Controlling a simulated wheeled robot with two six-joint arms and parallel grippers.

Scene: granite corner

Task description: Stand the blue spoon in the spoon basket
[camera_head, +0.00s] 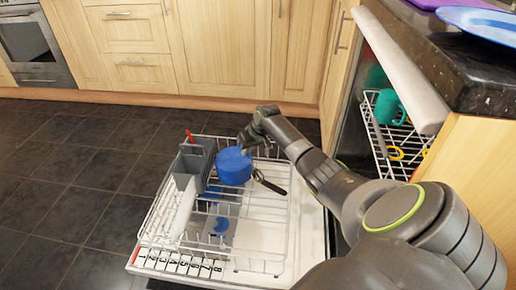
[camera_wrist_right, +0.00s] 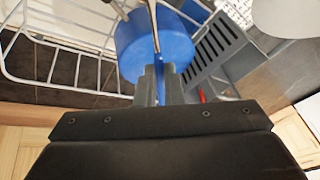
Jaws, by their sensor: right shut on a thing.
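My right gripper (camera_head: 248,138) is above the lower dishwasher rack, behind the blue cup-like vessel (camera_head: 233,168). In the right wrist view, it (camera_wrist_right: 160,88) is shut on a thin blue strip, the blue spoon (camera_wrist_right: 159,72); the rest of the spoon cannot be told from the blue vessel (camera_wrist_right: 128,48) beyond. The grey spoon basket (camera_head: 194,158) stands at the rack's left side, left of the gripper and apart from it. A red handle (camera_head: 190,136) sticks up from it. The basket's slotted wall (camera_wrist_right: 210,50) shows in the right wrist view. My left gripper is not in view.
The white wire rack (camera_head: 277,238) sits on the open dishwasher door (camera_head: 318,235). A black handle (camera_head: 269,182) lies right of the blue vessel. A white plate (camera_head: 184,210) stands below the basket. The upper rack (camera_head: 398,138) holds a green mug (camera_head: 389,107). Wooden cabinets stand behind.

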